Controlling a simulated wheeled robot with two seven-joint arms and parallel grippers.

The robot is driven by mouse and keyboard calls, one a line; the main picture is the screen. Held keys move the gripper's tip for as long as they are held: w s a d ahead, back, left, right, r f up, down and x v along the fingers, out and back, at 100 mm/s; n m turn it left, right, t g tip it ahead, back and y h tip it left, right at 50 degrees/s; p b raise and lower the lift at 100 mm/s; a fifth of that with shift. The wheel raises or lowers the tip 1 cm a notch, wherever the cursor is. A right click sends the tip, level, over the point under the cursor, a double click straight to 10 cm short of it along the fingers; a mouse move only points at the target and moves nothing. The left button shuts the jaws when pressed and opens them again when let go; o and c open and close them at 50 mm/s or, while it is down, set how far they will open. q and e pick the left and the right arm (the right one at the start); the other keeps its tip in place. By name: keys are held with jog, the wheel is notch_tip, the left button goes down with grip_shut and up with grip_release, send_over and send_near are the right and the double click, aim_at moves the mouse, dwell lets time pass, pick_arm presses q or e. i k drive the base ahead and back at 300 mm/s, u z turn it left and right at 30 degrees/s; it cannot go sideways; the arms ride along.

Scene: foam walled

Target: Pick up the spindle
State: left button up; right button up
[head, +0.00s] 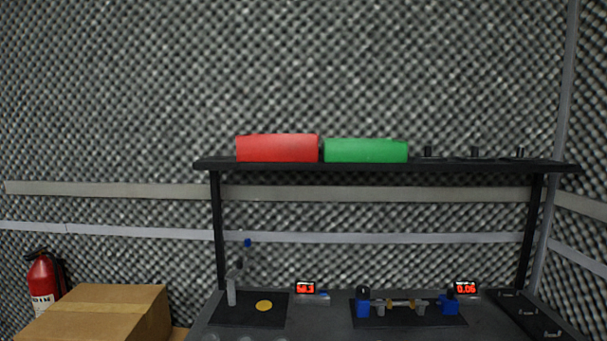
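A small horizontal shaft (402,303) with gold-coloured parts, which may be the spindle, lies between two blue blocks on a dark mat (425,321) at the bench's right half. Grey supports stand under or beside it; the exact contact is too small to tell. Neither of my grippers is in view.
The dark bench (330,325) has a shelf (440,167) above with a red bin (278,148) and a green bin (366,150). A yellow disc (264,306) lies on a left mat. A cardboard box (105,312) and fire extinguisher (41,280) stand left.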

aim_at(388, 304)
jog(key=k, duration=0.65)
jog(key=z, duration=0.75)
jog(key=i, duration=0.85)
jog(key=u, duration=0.15)
